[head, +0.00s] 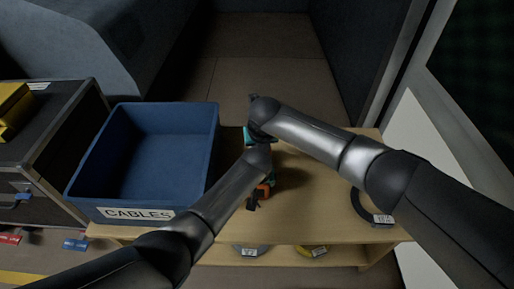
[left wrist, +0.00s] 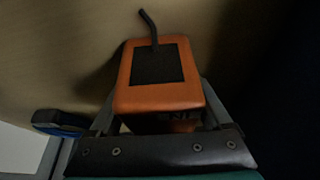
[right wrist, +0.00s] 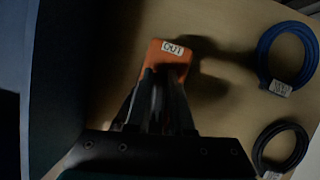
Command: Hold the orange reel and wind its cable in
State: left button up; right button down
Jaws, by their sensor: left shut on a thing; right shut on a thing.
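The orange reel (head: 263,189) is on the light wooden table, mostly hidden by my left arm in the head view. In the left wrist view the reel (left wrist: 188,95) has a dark square panel and a thin dark bent rod or cable end. My left gripper (left wrist: 160,118) is shut on its sides. In the right wrist view the reel (right wrist: 165,58) shows a white "OUT" label. My right gripper (right wrist: 162,85) has its fingers close together at the reel, shut on a part of it that the fingers hide. How much cable is out cannot be told.
A blue crate (head: 147,215) marked "CABLES" stands left of the reel. A blue coil (right wrist: 268,50) and a black coil (right wrist: 262,150) lie on the table to the right. More coils (head: 250,250) sit on the lower shelf. A dark case (head: 50,140) stands at the far left.

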jog(key=shift+d+m+h, duration=0.2)
jog(key=shift+m+h, duration=0.4)
jog(key=shift+m, duration=1.1)
jog(key=c, duration=0.8)
grip_release()
jog(key=shift+d, duration=0.1)
jog(key=shift+v, duration=6.05)
pick_arm(q)
jog(key=o, duration=1.5)
